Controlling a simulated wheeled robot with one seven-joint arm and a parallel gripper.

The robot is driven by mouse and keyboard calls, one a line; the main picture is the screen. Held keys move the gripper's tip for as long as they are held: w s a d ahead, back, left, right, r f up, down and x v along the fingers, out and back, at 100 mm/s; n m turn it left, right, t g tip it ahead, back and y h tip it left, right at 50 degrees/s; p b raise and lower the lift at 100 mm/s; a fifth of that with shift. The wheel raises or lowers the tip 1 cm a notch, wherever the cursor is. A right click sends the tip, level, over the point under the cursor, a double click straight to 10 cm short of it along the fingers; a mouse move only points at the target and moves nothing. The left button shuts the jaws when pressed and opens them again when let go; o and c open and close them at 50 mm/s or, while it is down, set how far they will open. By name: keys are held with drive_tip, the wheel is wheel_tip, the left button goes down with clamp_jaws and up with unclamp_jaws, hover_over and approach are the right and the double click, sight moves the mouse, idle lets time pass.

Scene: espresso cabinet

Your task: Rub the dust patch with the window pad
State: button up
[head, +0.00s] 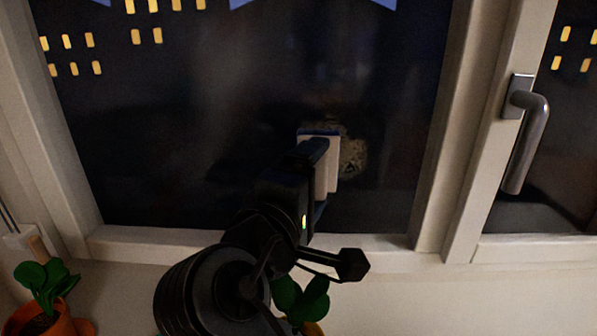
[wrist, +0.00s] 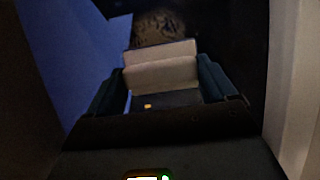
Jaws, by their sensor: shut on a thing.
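The window pad (head: 333,170) is a pale block with a blue edge, held up in front of the dark window pane in the head view. In the wrist view the pad (wrist: 160,66) sits between the two teal fingertips of my gripper (wrist: 159,82), which is shut on it. The dust patch (head: 353,158) is a speckled, brownish area on the glass, just right of the pad; the pad may hide its left part. The dust patch (wrist: 156,25) also shows just beyond the pad in the wrist view. I cannot tell whether the pad touches the glass.
The window frame (head: 452,130) stands right of the patch, with a grey handle (head: 527,140) farther right. The sill (head: 160,240) runs below. A potted plant (head: 45,290) stands at lower left, and another plant (head: 302,297) is beneath my arm, partly hidden.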

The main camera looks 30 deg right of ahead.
drive_tip(key=s+d+p, duration=0.3)
drive_tip(key=s+d, duration=0.1)
drive_tip(key=d, duration=0.2)
drive_tip(key=shift+s+d, duration=0.2)
drive_tip(key=shift+d, duration=0.1)
idle(0.6)
drive_tip(key=shift+w+a+p, duration=0.6)
drive_tip(key=shift+w+a, duration=2.75)
drive_tip(key=shift+a, duration=1.25)
drive_tip(key=shift+s+d+r+p, duration=0.7)
drive_tip(key=shift+d, duration=0.25)
drive_tip(key=shift+s+d+r+p, duration=0.65)
drive_tip(key=shift+d+p, duration=0.05)
drive_tip(key=shift+d, duration=0.25)
drive_tip(key=s+d, duration=0.4)
drive_tip(key=d, duration=0.1)
drive_tip(key=shift+d, duration=0.2)
